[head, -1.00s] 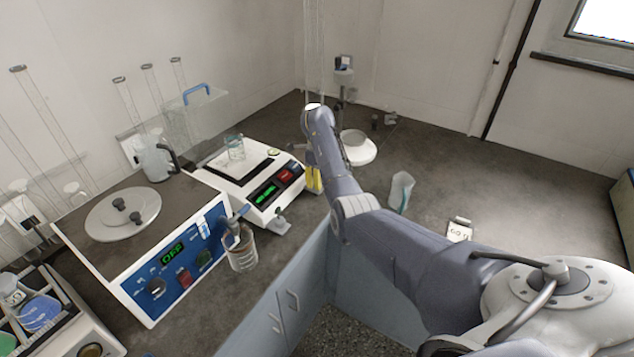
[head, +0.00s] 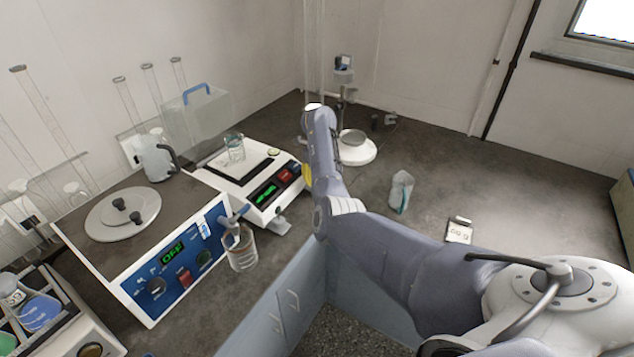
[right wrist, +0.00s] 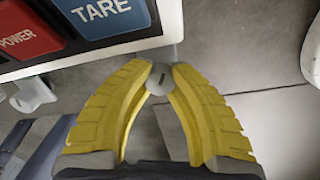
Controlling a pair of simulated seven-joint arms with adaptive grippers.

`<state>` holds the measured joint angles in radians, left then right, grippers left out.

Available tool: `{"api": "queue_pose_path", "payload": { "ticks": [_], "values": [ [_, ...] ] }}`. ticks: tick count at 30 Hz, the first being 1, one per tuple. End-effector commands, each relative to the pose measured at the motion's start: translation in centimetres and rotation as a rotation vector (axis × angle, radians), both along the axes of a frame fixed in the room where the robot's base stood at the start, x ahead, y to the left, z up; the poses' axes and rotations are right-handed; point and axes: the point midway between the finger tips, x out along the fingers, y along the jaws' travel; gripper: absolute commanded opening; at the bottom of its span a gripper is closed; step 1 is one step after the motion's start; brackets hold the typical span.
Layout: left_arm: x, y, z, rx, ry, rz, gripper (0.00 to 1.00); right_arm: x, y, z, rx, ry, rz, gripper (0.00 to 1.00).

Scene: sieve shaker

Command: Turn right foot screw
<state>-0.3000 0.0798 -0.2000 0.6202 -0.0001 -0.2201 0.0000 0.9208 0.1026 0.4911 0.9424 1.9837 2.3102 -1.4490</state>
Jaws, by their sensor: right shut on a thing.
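The balance (head: 248,192) has a lit green display and red and dark buttons on its front. In the right wrist view its front edge (right wrist: 100,52) shows large POWER and TARE buttons. The right foot screw (right wrist: 158,84) is a small pale grey disc with a dark mark, just below that front edge. My right gripper (right wrist: 162,72) has its yellow fingers shut on the foot screw, one tip on each side. In the head view my right gripper (head: 308,174) is mostly hidden behind its own arm, at the balance's right front corner. My left gripper is not in view.
A glass beaker (head: 235,147) stands on the balance pan. A jar (head: 240,248) stands before the blue-panelled shaker (head: 165,270). The right bench is mostly clear.

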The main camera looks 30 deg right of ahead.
Motion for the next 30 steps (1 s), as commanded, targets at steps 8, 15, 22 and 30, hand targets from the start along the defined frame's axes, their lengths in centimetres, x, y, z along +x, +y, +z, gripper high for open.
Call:
{"api": "queue_pose_path", "payload": {
  "ticks": [8,15,22,30],
  "values": [
    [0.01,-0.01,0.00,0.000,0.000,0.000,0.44,-0.02,-0.05,0.00,0.000,0.001,-0.052,0.00],
    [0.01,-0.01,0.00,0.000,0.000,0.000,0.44,-0.03,-0.07,-0.01,-0.001,0.001,-0.055,0.00],
    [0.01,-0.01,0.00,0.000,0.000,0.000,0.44,-0.03,-0.07,-0.01,-0.001,0.001,-0.055,0.31],
    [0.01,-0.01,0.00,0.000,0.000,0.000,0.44,-0.02,-0.03,-0.01,-0.001,0.001,-0.054,0.52]
  ]
}}
